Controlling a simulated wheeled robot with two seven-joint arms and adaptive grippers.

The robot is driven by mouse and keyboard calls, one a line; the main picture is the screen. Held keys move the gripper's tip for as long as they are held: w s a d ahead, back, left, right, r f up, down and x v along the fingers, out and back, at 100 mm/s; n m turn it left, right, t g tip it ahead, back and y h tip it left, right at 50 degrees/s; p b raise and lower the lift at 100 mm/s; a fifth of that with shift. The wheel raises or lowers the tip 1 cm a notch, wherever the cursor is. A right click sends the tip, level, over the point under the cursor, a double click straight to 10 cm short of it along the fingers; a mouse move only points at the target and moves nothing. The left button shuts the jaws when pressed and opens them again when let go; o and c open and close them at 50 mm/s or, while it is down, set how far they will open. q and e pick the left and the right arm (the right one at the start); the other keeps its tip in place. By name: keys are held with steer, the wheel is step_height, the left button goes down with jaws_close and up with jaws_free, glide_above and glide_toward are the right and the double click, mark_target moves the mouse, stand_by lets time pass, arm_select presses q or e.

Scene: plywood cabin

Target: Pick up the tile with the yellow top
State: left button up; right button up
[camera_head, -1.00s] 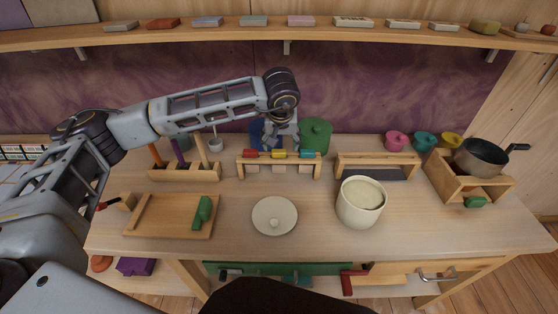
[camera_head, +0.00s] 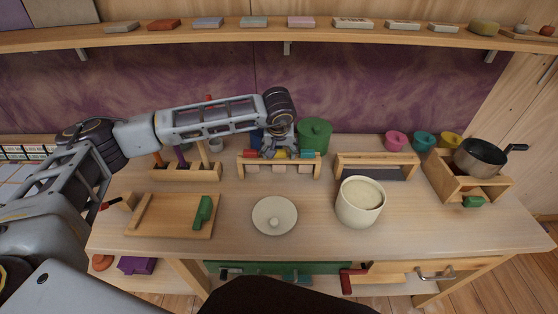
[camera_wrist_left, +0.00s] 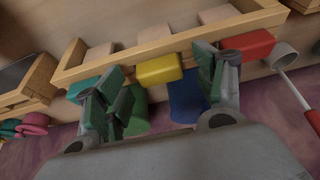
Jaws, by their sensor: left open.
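The tile with the yellow top (camera_head: 280,155) sits on a small wooden rack (camera_head: 242,168) at the back of the workbench, between a red-topped tile (camera_head: 250,153) and a teal-topped tile (camera_head: 307,154). My left gripper (camera_head: 280,151) is open over the rack, right at the yellow tile, and partly covers it in the head view. In the left wrist view the yellow tile (camera_wrist_left: 160,70) lies between the open fingers, apart from both as far as I can tell. My right gripper is in neither view.
A green pot (camera_head: 315,134) stands just behind the rack, with a blue object (camera_head: 256,138) beside it. A wooden pegged stand (camera_head: 185,172) is left of the rack. A cream pot (camera_head: 360,203) and a plate (camera_head: 274,216) stand in front. A shelf (camera_head: 240,32) runs above.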

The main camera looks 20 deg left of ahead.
arm_select(q)
steer(key=shift+c, duration=0.3)
steer(key=c, duration=0.9)
steer(key=shift+r, duration=0.1)
step_height(320, 180, up, 10)
steer(key=shift+b, duration=0.4)
steer(key=shift+r, duration=0.45)
stand_by(0.4)
